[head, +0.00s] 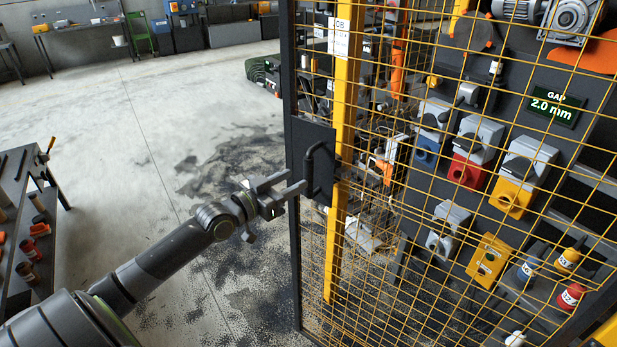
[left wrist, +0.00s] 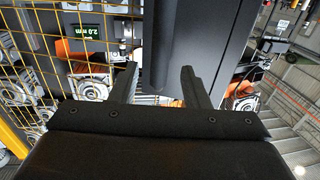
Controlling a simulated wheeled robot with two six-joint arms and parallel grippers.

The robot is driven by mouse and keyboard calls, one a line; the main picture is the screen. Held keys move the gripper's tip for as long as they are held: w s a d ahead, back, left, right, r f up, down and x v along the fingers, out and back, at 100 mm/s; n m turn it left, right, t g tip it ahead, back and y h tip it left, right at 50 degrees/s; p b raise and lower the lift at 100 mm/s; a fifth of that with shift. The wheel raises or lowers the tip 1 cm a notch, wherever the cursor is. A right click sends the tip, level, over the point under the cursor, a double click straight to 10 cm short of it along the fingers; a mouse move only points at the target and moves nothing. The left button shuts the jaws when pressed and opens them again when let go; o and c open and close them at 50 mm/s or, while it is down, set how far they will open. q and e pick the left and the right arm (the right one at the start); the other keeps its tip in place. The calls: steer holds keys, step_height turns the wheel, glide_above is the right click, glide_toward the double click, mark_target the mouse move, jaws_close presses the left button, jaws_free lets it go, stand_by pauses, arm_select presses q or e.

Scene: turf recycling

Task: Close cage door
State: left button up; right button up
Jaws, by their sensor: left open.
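The cage door (head: 293,80) has a dark upright frame and yellow wire mesh. It stands upright in the middle of the head view, beside a yellow post (head: 345,100). I cannot tell how wide any gap there is. A black door handle (head: 317,170) sits on a dark lock plate (head: 306,138). My left gripper (head: 296,181) is open, its fingertips right at the handle's left side. In the left wrist view the open fingers (left wrist: 158,78) show with a dark upright bar between and beyond them; contact is unclear. My right gripper is out of view.
Behind the mesh are a display reading GAP 2.0 mm (head: 553,107), coloured switch boxes (head: 474,150) and orange machinery. A dark rack (head: 40,190) with tools stands at the left. The concrete floor (head: 130,130) left of the door is open, with dark crumbs scattered.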

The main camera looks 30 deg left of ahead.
mark_target(308, 172)
arm_select(q)
steer(key=shift+x, duration=3.15)
jaws_close()
